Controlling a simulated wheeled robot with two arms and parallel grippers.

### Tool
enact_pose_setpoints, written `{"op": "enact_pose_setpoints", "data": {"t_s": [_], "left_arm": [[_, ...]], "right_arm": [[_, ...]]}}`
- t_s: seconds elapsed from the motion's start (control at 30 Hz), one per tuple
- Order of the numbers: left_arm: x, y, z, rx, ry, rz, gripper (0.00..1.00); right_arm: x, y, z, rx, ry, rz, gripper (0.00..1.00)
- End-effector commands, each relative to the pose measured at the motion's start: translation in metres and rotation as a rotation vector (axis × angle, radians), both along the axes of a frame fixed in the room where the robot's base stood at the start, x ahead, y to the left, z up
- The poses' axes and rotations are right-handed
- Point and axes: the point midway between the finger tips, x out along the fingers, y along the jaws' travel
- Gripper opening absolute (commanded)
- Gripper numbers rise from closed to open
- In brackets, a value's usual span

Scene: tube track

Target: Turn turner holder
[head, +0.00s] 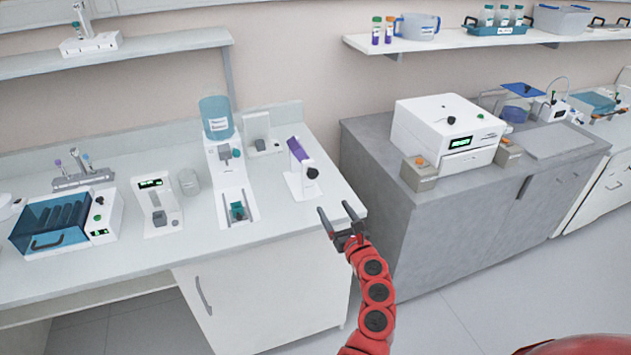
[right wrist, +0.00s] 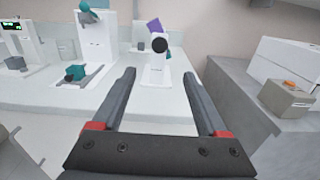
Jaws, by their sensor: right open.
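The turner holder is a white stand (head: 300,186) with a tilted purple piece (head: 297,149) and a black knob (head: 312,172). It stands near the right end of the white bench. In the right wrist view the knob (right wrist: 160,45) faces me, with the purple piece (right wrist: 154,26) tilted behind it and the white stand (right wrist: 157,74) below. My right gripper (head: 334,207) is open and empty by the bench's front right corner, apart from the holder. In the right wrist view the stand shows between the open fingers (right wrist: 160,76). My left gripper is not in view.
A grey counter (head: 395,205) bearing a white box machine (head: 445,130) stands to the right, across a gap.

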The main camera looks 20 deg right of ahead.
Motion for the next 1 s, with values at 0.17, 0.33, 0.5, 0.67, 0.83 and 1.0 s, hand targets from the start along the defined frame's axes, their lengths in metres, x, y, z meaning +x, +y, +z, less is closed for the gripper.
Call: {"op": "enact_pose_setpoints", "data": {"t_s": [0.17, 0.33, 0.5, 0.67, 0.83, 1.0], "left_arm": [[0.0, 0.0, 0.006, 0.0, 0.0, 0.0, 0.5], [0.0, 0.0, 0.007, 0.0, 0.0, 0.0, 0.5], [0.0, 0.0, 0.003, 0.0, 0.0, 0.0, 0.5], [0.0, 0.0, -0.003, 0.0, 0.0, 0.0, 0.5], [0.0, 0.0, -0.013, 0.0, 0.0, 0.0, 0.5], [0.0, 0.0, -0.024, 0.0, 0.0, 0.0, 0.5]], "right_arm": [[0.028, 0.002, 0.002, -0.005, 0.001, 0.006, 0.76], [0.056, 0.003, 0.0, -0.006, 0.002, 0.006, 0.76], [0.082, 0.003, 0.0, -0.008, 0.0, 0.002, 0.76], [0.105, 0.003, -0.002, -0.007, 0.001, 0.001, 0.76], [0.127, 0.005, -0.003, -0.007, 0.001, 0.001, 0.76], [0.145, 0.007, -0.004, -0.008, 0.002, 0.005, 0.76]]}}
